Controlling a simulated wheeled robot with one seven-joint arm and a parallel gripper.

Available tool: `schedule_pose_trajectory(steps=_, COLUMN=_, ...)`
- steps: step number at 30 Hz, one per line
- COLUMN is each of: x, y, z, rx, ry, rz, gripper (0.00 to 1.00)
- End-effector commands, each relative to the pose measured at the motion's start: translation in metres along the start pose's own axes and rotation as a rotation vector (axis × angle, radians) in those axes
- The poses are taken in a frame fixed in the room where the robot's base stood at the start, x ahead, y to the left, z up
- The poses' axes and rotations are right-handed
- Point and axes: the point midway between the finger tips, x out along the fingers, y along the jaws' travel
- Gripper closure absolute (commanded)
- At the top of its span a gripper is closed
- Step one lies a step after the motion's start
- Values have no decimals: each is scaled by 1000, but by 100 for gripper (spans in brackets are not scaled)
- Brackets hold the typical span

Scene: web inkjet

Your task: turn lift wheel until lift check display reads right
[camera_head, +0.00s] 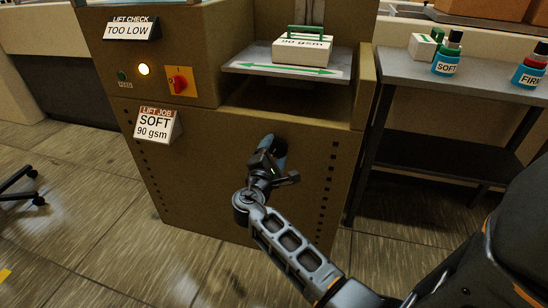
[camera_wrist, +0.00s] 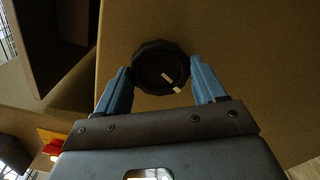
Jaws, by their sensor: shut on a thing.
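In the head view my gripper (camera_head: 276,152) is at the machine's front panel and hides the wheel. The lift check display (camera_head: 131,29) at the upper left reads TOO LOW. The lift job card (camera_head: 157,123) below it reads SOFT 90 gsm.
A white block with a green handle (camera_head: 303,51), marked 90 gsm, rests on the grey shelf (camera_head: 255,57). Bottles marked SOFT (camera_head: 446,62) and FIRM (camera_head: 530,74) stand on the right table.

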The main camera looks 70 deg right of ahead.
Motion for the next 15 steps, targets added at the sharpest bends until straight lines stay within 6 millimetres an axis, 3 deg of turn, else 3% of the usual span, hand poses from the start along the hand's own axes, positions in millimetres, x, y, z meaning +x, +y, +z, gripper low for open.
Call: schedule_pose_trajectory(steps=15, x=-1, y=-1, z=-1, rx=147, ry=2, rz=-1, gripper=61)
